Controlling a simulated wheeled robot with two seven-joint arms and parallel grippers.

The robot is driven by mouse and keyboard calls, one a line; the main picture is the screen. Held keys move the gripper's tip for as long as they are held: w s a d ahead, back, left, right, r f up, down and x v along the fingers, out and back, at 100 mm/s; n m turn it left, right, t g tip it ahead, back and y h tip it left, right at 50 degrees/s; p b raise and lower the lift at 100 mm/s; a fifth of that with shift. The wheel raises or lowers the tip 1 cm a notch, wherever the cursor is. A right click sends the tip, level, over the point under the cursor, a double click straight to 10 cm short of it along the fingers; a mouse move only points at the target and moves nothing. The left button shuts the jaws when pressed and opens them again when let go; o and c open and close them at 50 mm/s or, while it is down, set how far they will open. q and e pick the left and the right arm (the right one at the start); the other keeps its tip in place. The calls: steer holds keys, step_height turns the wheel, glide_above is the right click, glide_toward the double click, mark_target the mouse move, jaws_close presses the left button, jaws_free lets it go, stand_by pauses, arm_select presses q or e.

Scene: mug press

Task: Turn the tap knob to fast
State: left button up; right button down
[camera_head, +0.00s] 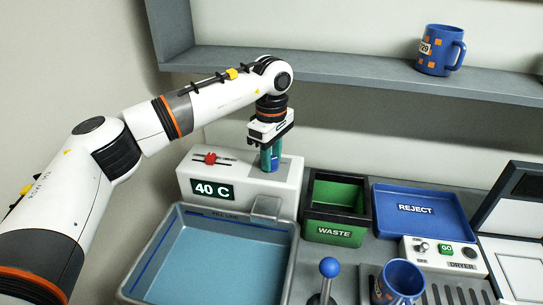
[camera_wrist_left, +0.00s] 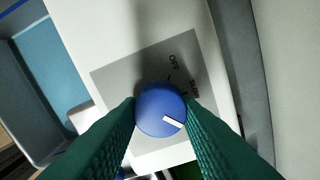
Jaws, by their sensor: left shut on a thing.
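The blue tap knob (camera_wrist_left: 160,109) sits on a grey plate (camera_wrist_left: 120,85) on top of the white tap unit (camera_head: 240,182). Its white pointer mark faces the lower right in the left wrist view. In the head view the fingers mostly hide the knob. My right gripper is out of view.
A red knob (camera_head: 212,159) and a "40 C" display are on the same unit. A water basin (camera_head: 292,258) stands in front. A waste bin (camera_head: 309,228), blue reject tray (camera_head: 459,236), dryer box (camera_head: 470,262), blue-topped lever (camera_head: 329,267) and blue mug (camera_head: 404,278) are right. Another mug (camera_head: 433,52) is on the shelf.

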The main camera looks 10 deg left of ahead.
arm_select(q)
steer(key=shift+w+r, duration=0.1)
steer(key=shift+r, duration=0.15)
steer(key=o, duration=0.7)
steer(key=shift+o, duration=1.4)
steer(key=shift+f, duration=0.1)
steer(key=shift+r, duration=0.4)
step_height(320, 180, up, 11)
steer(key=b, duration=0.2)
steer(key=shift+r, duration=0.1)
